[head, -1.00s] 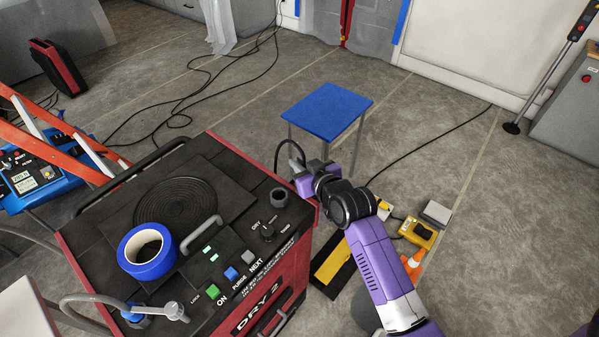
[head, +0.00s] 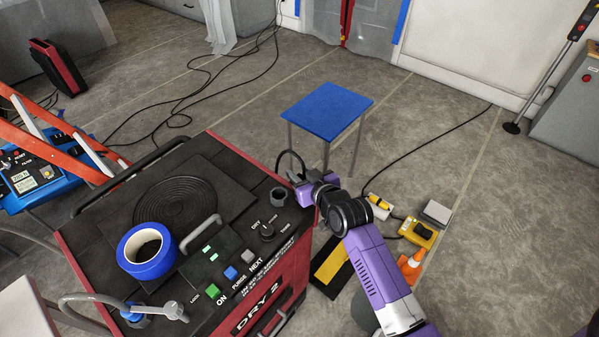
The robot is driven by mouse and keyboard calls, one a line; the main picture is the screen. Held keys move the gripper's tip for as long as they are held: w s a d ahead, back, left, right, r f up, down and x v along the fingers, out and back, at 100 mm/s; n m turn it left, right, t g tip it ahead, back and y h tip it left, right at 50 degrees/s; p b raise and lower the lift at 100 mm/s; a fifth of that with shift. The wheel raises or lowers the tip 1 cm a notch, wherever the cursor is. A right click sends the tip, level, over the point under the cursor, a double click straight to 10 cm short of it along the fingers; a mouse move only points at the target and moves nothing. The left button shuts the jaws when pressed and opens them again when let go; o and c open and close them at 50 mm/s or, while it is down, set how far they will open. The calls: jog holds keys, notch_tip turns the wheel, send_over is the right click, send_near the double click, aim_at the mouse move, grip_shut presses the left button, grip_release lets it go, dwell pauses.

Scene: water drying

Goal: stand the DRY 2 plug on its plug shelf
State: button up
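The red-and-black DRY 2 machine (head: 205,250) stands at the lower left, with its label on the front edge. A black cable loop (head: 284,153) arches beside my gripper. I cannot make out the DRY 2 plug; it may be hidden by my gripper or the machine. The fingertips are too small and hidden to tell open from shut. A small blue-topped stand (head: 327,110) is behind my gripper; I cannot tell whether it is the plug shelf.
Blue tape (head: 147,251) lies on the machine. An orange ladder (head: 75,150) and a blue unit (head: 38,170) are at left. Cables cross the floor.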

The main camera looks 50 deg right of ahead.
jog(key=shift+r, duration=0.2)
jog(key=s+a+r+n+y, duration=0.1)
jog(key=s+a+r, duration=0.3)
jog(key=s+a, duration=0.3)
jog(key=s+a+r+n+t+y, duration=0.1)
jog(key=s+a+r, duration=0.3)
jog(key=s+a, duration=0.4)
jog(key=s+a+r+n+t+y, duration=0.1)
jog(key=s+a, duration=0.7)
jog(key=s, duration=1.1)
notch_tip(320, 180, up, 3)
jog(key=shift+f+n+y+b, duration=0.1)
jog(key=shift+n+y+b, duration=0.3)
jog(key=shift+y, duration=0.5)
jog(key=shift+f, duration=0.1)
